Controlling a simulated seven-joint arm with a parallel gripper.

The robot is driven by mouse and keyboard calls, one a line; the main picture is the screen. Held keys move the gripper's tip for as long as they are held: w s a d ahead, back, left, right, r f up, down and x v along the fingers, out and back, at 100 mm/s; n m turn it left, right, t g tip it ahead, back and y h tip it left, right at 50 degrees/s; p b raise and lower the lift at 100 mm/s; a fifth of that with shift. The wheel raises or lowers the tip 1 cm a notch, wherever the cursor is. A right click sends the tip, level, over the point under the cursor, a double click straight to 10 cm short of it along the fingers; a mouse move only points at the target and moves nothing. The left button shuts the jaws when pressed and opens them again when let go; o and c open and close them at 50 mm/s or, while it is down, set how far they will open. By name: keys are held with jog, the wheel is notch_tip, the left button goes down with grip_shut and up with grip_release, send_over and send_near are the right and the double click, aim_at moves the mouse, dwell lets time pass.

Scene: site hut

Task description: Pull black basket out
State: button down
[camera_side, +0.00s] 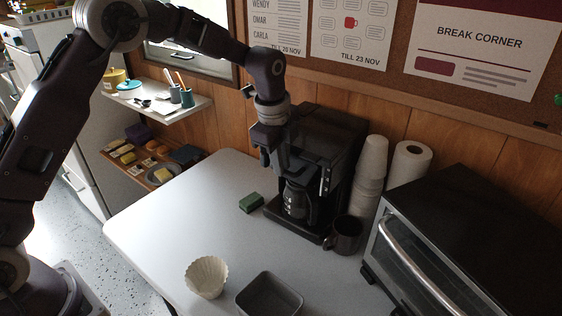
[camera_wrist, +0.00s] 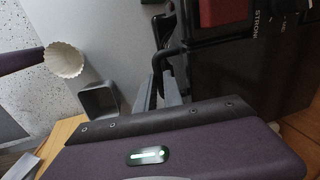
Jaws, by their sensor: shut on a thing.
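The black coffee maker (camera_side: 335,130) stands against the wooden wall at the back of the white table. A glass carafe (camera_side: 293,203) sits low in it. My gripper (camera_side: 283,168) is at the front of the machine, above the carafe. In the wrist view its fingers (camera_wrist: 160,82) are closed at a black handle (camera_wrist: 171,50) on the machine's front, which I take as the black basket's handle. The basket's body is mostly hidden, and I cannot tell how far out it sits. A white fluted paper filter (camera_side: 206,278) stands near the table's front edge.
A grey open bin (camera_side: 268,296) stands beside the filter. A green sponge (camera_side: 251,203) lies left of the machine. A dark mug (camera_side: 345,235), stacked cups (camera_side: 370,175), a paper roll (camera_side: 409,163) and an oven (camera_side: 450,225) crowd the right. The table's left is clear.

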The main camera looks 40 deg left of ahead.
jog(key=shift+r, duration=0.1)
jog(key=s, duration=1.3)
jog(key=c, duration=1.7)
grip_release()
jog(key=shift+c, duration=0.2)
notch_tip(320, 180, up, 7)
jog(key=s, duration=0.1)
jog(key=shift+s, duration=0.15)
